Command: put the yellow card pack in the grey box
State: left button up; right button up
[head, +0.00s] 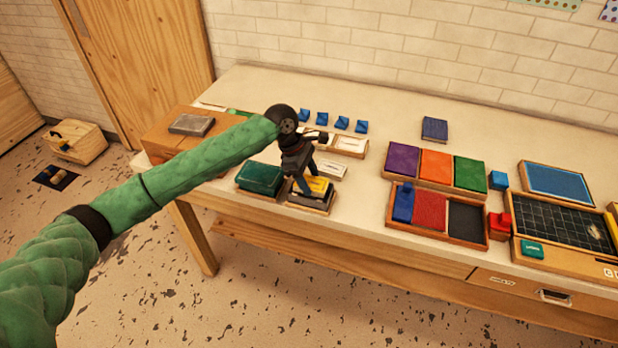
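The yellow card pack (319,185) is a small yellow block near the front left of the table. It shows at the top of a grey box (318,203) with a wooden lower edge. I cannot tell whether it rests in the box or is held just over it. My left gripper (308,181) points down at the pack, its dark fingers beside and partly in front of it. The fingers look a little apart, but whether they grip the pack is unclear. My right gripper is not in view.
A dark green box (260,178) stands close to the left of the grey box. Behind are a white-topped tray (350,146) and several blue blocks (341,123). Trays of coloured pads (437,167) stand to the right. Bare table (365,200) lies between.

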pick_arm(q)
jog(key=o, duration=0.4)
jog(key=shift+c, duration=0.2)
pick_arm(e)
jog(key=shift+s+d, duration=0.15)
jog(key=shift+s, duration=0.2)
pick_arm(q)
jog(key=shift+a+r, duration=0.15)
jog(key=shift+r, duration=0.15)
jog(key=shift+b+v, duration=0.65)
jog(key=shift+v, duration=0.4)
jog(key=b+v, duration=0.1)
jog(key=v, duration=0.3)
jog(key=shift+w+r, duration=0.1)
jog(key=shift+r, duration=0.1)
jog(key=shift+a+r, duration=0.15)
jog(key=shift+r, duration=0.15)
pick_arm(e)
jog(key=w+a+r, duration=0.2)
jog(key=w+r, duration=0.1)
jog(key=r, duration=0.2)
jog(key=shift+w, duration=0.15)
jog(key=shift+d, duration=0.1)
